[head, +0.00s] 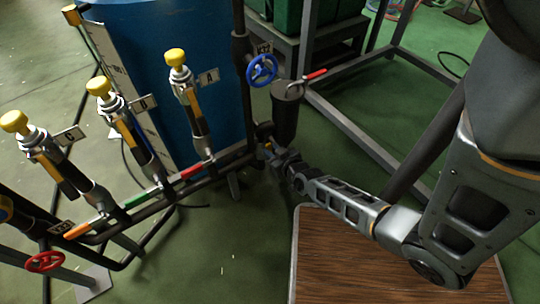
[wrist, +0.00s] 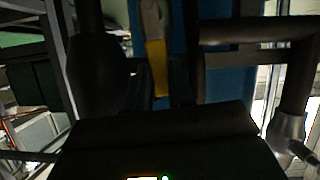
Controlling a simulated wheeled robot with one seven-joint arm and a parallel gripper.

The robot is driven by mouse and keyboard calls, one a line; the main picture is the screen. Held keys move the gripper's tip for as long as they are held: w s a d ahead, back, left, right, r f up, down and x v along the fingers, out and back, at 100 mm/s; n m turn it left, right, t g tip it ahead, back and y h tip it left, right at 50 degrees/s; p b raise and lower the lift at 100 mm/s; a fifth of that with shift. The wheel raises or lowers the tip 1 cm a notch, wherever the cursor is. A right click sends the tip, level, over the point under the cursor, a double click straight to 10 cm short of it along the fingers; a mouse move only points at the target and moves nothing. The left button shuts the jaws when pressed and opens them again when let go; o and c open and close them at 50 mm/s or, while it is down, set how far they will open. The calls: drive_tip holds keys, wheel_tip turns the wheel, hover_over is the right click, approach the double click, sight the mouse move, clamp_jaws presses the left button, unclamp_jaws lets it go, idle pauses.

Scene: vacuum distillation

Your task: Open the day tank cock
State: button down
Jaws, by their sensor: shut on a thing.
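The day tank cock shows in the wrist view as a yellow lever (wrist: 158,72) with a grey metal upper end, upright between my fingers. My gripper (wrist: 162,95) is shut on this lever; the dark fingers stand on either side of it. In the head view my gripper (head: 268,143) is at the dark pipework low beside the blue tank (head: 165,50). The lever is mostly hidden there by my gripper, and its turned position cannot be told. The wrist view is dark.
Three yellow-capped fittings labelled A (head: 192,100), B (head: 125,125) and C (head: 55,160) stand to the left. A blue handwheel (head: 262,70) and a dark cup with a red-handled lever (head: 315,75) are close above my gripper. A wooden top (head: 375,270) lies below my arm.

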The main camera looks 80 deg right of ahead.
drive_tip(key=shift+s, duration=0.15)
idle(0.3)
drive_tip(key=c, duration=1)
unclamp_jaws()
drive_tip(key=shift+o, duration=0.2)
drive_tip(key=p+v, duration=0.2)
drive_tip(key=v, duration=0.5)
drive_tip(key=shift+s+a+r+p, duration=0.15)
drive_tip(key=shift+s+a+p, duration=0.1)
drive_tip(key=shift+p, duration=0.1)
drive_tip(key=a+r+n+t+y, duration=0.6)
drive_tip(key=a+r+n+y, duration=0.4)
drive_tip(key=a+r, duration=2.2)
wheel_tip(320, 180, up, 20)
drive_tip(key=d+p, duration=0.2)
drive_tip(key=p, duration=1.7)
drive_tip(key=shift+s+m+y, duration=0.25)
drive_tip(key=shift+m+y, duration=0.15)
